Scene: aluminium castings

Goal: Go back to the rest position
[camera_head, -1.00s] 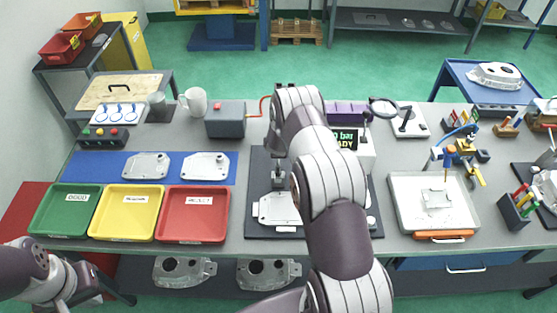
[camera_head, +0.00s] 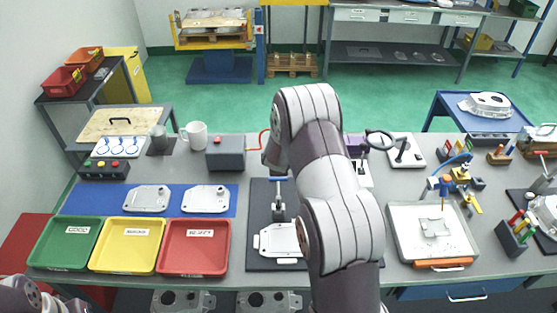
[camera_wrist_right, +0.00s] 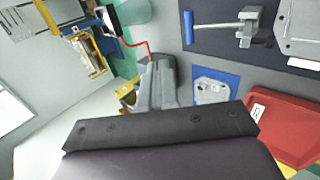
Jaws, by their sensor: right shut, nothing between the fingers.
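My right arm (camera_head: 330,185) rises through the middle of the head view, bent over the bench, and hides its own gripper there. In the right wrist view the right gripper (camera_wrist_right: 158,62) shows as grey fingers beyond a dark bar, shut and empty. It appears apart from the bench things behind it. Only a piece of my left arm (camera_head: 18,296) shows at the bottom left corner of the head view. My left gripper is out of view.
Green, yellow (camera_head: 125,271) and red (camera_head: 193,273) trays stand at the front left. Behind them two castings lie on a blue mat (camera_head: 88,203). A clamp fixture (camera_head: 258,262) is beside my right arm, partly hidden. A grey box (camera_head: 226,153) and mug (camera_head: 194,135) stand further back.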

